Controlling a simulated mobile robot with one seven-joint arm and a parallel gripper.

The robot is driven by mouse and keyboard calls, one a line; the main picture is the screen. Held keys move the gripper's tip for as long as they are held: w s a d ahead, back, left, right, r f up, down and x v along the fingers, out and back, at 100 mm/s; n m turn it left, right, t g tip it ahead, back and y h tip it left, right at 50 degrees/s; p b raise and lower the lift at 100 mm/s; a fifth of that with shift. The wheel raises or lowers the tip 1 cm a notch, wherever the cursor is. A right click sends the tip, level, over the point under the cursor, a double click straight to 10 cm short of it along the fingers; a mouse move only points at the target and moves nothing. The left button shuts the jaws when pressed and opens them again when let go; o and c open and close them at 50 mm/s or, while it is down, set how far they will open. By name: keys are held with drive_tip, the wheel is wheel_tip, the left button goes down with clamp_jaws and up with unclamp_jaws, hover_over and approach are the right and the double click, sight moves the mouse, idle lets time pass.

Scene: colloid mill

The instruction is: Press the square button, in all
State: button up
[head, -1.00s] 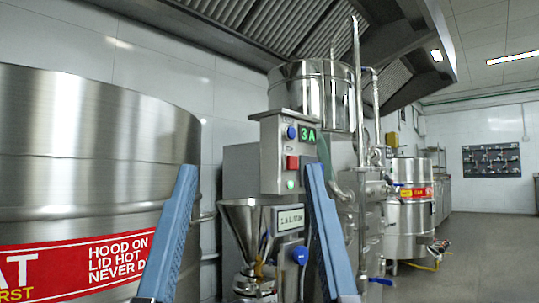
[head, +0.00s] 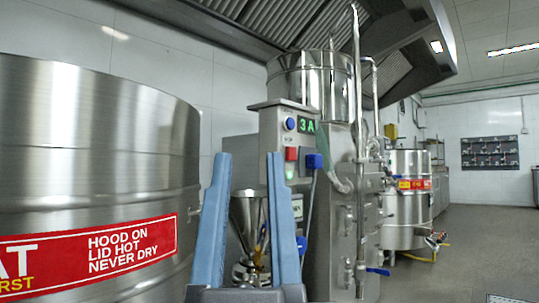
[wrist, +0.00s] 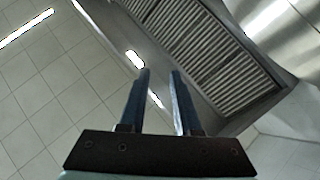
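The red square button (head: 291,154) is on the front of a grey control box (head: 268,118) in the head view. A round blue button (head: 290,124) sits above it and a small green round one (head: 289,173) below it. A green "3A" display (head: 307,126) is at the upper right of the box. My gripper (head: 249,156) points up in front of the machine, its two blue fingers apart with nothing held. The right fingertip is just left of the red button in the picture; contact cannot be told. The wrist view shows the fingers (wrist: 160,72) against the ceiling.
A large steel vat (head: 90,130) with a red warning label fills the left. A steel funnel (head: 247,215) stands partly behind my fingers. A blue box-shaped part (head: 314,161) with a cable is right of the button. Open floor (head: 470,240) lies at the right.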

clamp_jaws()
idle(1.1)
